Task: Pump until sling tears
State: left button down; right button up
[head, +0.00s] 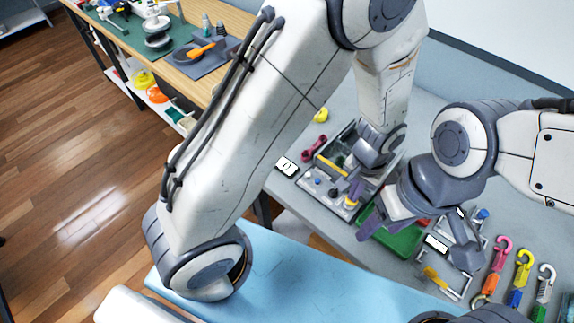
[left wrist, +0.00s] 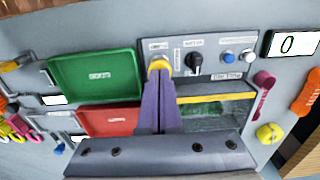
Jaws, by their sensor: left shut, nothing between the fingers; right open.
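A grey test rig (head: 318,190) stands on the bench, with a yellow bar (left wrist: 215,98) across a dark opening. Its panel (left wrist: 218,56) carries a yellow-orange button (left wrist: 158,62), a black knob (left wrist: 195,62), a blue button (left wrist: 228,56) and a white one. My left gripper (head: 355,190) is shut and empty; in the left wrist view its purple fingertips (left wrist: 158,74) are at the yellow-orange button, and I cannot tell if they touch it. A display (left wrist: 291,44) beside the rig reads 0. My right gripper (head: 418,240) is open and empty above the bench. I cannot make out a sling.
A green tray (left wrist: 95,75) and a red tray (left wrist: 108,122) lie beside the rig. Pink (head: 503,245), yellow (head: 524,260) and white (head: 546,275) hooked straps lie at the right. A magenta tool (head: 313,147) and a yellow piece (head: 320,115) lie beyond the rig.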

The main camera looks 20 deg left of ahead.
pick_arm(q)
jog(key=shift+f+b, duration=0.65)
jog(key=shift+f, duration=0.3)
jog(key=shift+r+p, duration=1.05)
jog(key=shift+r, duration=0.05)
jog(key=shift+f, duration=0.15)
